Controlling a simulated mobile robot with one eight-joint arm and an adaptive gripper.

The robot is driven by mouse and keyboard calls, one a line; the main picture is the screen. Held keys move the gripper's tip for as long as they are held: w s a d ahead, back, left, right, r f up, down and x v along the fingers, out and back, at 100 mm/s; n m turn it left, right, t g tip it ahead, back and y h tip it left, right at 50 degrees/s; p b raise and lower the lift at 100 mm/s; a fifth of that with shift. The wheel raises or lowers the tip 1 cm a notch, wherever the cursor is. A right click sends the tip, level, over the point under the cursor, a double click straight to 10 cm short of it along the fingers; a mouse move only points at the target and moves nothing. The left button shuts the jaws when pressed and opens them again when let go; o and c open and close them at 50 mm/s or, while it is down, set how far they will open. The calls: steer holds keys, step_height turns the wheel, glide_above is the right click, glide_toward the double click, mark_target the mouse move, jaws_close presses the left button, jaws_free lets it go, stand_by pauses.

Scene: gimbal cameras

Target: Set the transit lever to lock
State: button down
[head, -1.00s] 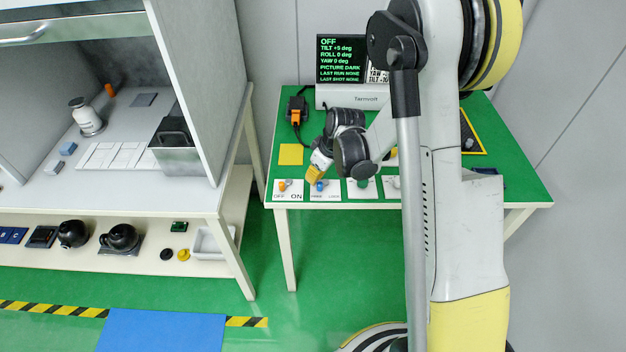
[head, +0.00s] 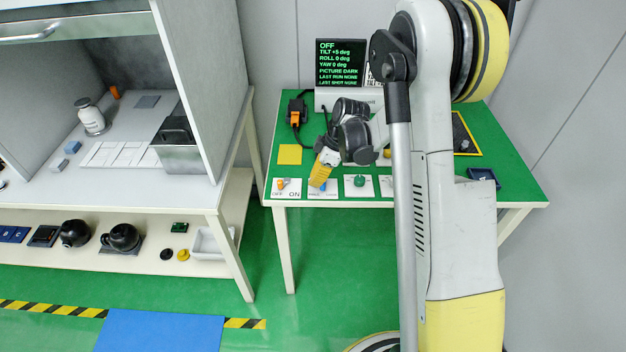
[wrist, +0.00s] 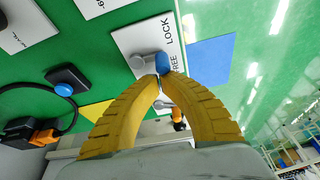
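The transit lever (wrist: 143,63) has a grey arm and a blue knob (wrist: 163,65). It is mounted on a white plate (wrist: 127,40) marked FREE and LOCK. In the wrist view the knob end lies by the word FREE. My gripper (wrist: 160,80) has two yellow fingers drawn together at the tips, with blue showing between them. They look closed on the knob; the exact contact is partly hidden. In the head view my gripper (head: 317,184) reaches down over the plate (head: 330,194) and hides much of the lever.
On the green table (head: 520,180), an OFF/ON plate with an orange lever (head: 282,184) stands left, and a plate with a green knob (head: 360,181) right. Behind are a yellow square (head: 290,154), an orange-and-black device (head: 297,110) and a screen (head: 340,62) reading OFF.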

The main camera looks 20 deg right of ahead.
steer(key=shift+s+d+n+g, duration=0.15)
steer(key=shift+s+n+g, duration=0.05)
steer(key=shift+n, duration=0.4)
steer(key=shift+s+d+n+g, duration=0.1)
steer(key=shift+s+n+g, duration=0.1)
steer(key=shift+n, duration=0.4)
steer(key=shift+s+d, duration=0.1)
steer(key=shift+s+d+b, duration=0.15)
steer(key=shift+b, duration=0.15)
stand_by(1.0)
steer(key=shift+w+d, duration=0.15)
steer(key=shift+w, duration=0.65)
steer(key=shift+w+a, duration=0.1)
steer(key=shift+a, duration=0.3)
steer(key=a, duration=0.3)
steer(key=shift+w+b, duration=0.25)
steer(key=shift+b, duration=0.1)
steer(key=w+p+v, duration=0.1)
steer(key=p+v, duration=0.3)
steer(key=v, duration=0.6)
steer(key=shift+s, duration=0.35)
